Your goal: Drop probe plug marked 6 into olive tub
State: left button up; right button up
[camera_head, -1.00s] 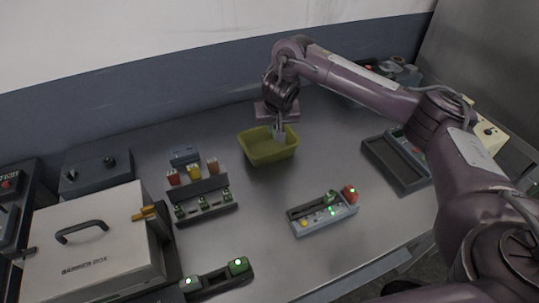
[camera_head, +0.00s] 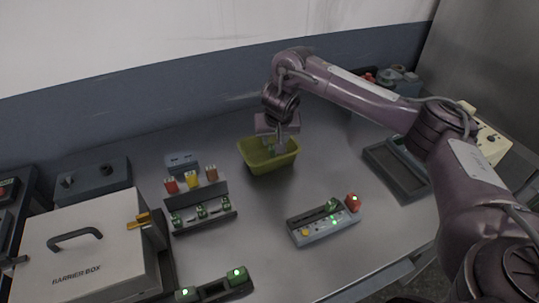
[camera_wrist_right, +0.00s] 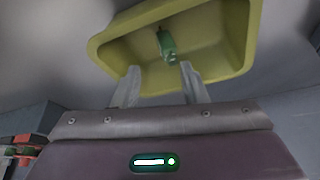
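The olive tub (camera_head: 252,157) stands upright on the grey bench, and it fills the upper part of the right wrist view (camera_wrist_right: 112,45). A green plug (camera_wrist_right: 166,43) shows against the inside of the tub, beyond my fingertips and apart from them. Its marking cannot be read. My right gripper (camera_head: 279,143) is over the tub, pointing down. In the right wrist view its two fingers (camera_wrist_right: 160,82) are spread with nothing between them. My left gripper is in neither view.
A rack (camera_head: 205,215) with several green plugs stands left of the tub, with red, yellow and brown pieces behind. A panel with lit buttons (camera_head: 325,231) is in front right. A dark tray (camera_head: 398,172) lies right. The barrier box (camera_head: 75,237) is at left.

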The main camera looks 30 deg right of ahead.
jog(key=p+v, duration=0.4)
jog(key=v, duration=0.3)
jog(key=shift+r, duration=0.3)
jog(key=shift+s, duration=0.15)
